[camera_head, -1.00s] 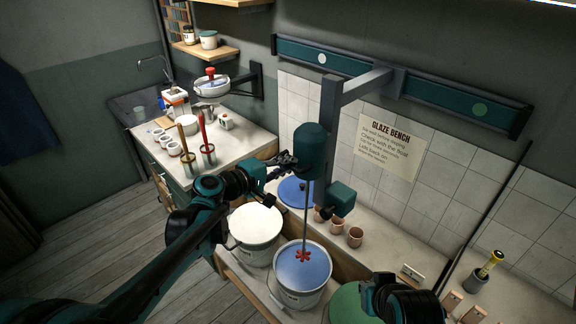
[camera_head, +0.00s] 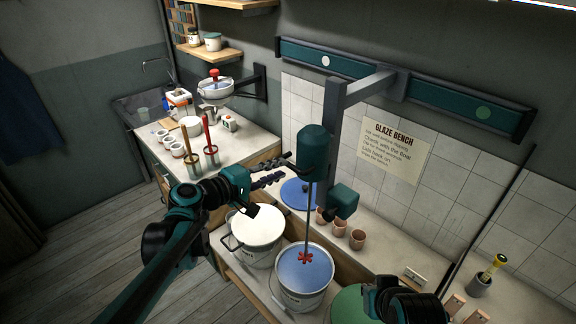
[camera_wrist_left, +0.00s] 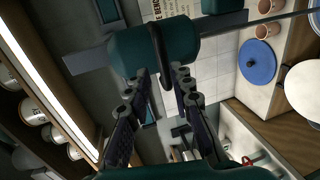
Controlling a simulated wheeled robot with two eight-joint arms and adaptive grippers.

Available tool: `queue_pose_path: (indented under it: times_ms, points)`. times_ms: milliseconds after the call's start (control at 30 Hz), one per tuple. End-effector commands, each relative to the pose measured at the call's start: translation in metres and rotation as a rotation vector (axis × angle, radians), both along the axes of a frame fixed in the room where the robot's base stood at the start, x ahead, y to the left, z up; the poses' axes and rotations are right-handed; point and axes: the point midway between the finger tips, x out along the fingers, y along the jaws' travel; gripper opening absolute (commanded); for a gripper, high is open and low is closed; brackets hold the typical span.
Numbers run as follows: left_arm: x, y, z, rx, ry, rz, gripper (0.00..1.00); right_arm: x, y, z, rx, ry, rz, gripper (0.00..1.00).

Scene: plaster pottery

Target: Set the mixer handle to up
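The mixer (camera_head: 313,152) is a teal motor body on a grey wall-rail arm. Its thin shaft runs down to a red impeller (camera_head: 305,258) at the blue glaze in a white bucket (camera_head: 303,291). In the left wrist view, a dark bar-like handle (camera_wrist_left: 160,52) sticks out from the teal body. My left gripper (camera_head: 282,168) is at the left side of the mixer body, fingers apart. In the left wrist view its fingertips (camera_wrist_left: 161,76) lie either side of the handle's end, with gaps showing. The handle's exact setting is hard to tell. My right gripper is not visible.
A second white bucket (camera_head: 257,236) stands left of the glaze bucket. A blue lid (camera_head: 299,193) and several small clay cups (camera_head: 357,239) are on the bench behind. A teal box (camera_head: 342,200) hangs right of the mixer. My right arm is at bottom right.

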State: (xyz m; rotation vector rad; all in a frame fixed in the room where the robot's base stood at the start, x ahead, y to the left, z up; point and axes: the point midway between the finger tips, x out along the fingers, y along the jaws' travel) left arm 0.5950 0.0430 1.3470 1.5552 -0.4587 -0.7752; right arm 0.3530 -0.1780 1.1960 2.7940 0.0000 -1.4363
Motion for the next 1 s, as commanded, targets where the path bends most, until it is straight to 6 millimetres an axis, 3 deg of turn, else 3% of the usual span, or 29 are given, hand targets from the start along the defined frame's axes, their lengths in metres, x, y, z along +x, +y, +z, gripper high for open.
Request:
queue_pose_path:
  times_ms: [100,333,867,1000]
  points:
    - [-0.019,0.019,0.006,-0.001,0.000,0.004,0.22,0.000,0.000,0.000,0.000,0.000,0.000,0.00]
    - [-0.040,0.040,0.013,-0.001,0.000,0.002,0.22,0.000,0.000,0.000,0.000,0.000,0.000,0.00]
    - [-0.045,0.043,0.014,-0.001,-0.001,-0.001,0.22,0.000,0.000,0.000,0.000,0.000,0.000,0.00]
    - [-0.057,0.038,-0.010,0.074,0.008,-0.012,0.22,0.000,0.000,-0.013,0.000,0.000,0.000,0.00]
